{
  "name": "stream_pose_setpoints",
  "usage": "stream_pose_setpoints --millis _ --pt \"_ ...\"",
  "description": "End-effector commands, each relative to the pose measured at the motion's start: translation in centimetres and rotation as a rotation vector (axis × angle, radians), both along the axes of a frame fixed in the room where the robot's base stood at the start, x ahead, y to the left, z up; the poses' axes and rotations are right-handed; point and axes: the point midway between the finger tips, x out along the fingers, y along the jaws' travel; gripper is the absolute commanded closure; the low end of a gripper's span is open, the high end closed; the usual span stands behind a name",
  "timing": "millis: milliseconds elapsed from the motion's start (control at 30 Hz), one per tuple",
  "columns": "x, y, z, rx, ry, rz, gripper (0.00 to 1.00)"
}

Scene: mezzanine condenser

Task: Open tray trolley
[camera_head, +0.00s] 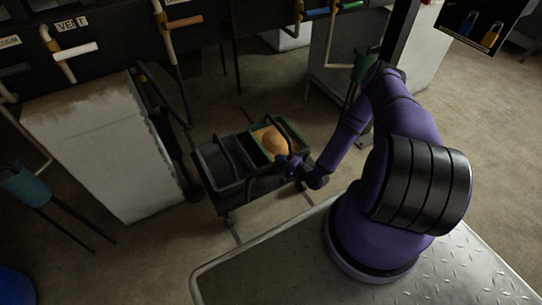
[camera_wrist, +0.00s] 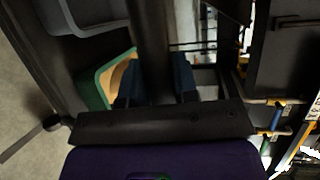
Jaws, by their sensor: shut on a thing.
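The tray trolley (camera_head: 262,187) is a low dark cart in the middle of the head view. It holds a dark grey tray (camera_head: 209,160) on its left and a green tray (camera_head: 252,130) on its right. The green tray holds a rounded orange-tan thing (camera_head: 270,141). My gripper (camera_head: 290,165) is at the right-hand side of the trolley, beside the green tray. In the wrist view its two dark fingers (camera_wrist: 157,80) are on either side of a dark bar (camera_wrist: 150,38) and shut on it. The green tray (camera_wrist: 93,90) shows just left of the fingers. The exact contact is partly hidden.
A worn white cabinet (camera_head: 95,150) stands left of the trolley. Behind are dark panels with pipes and coloured valve handles, one labelled VENT (camera_head: 72,24). A teal funnel-like container on legs (camera_head: 22,184) stands at far left. Floor (camera_head: 190,235) in front of the trolley is clear.

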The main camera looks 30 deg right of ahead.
Motion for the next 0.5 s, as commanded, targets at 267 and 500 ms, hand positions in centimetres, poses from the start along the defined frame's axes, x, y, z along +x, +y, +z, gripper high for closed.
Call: stream_pose_setpoints --millis 267,500 --pt "-4.5 -0.5 -0.1 0.000 0.004 -0.003 1.00" --pt "-6.4 -0.5 -0.1 -0.002 0.003 -0.002 1.00"
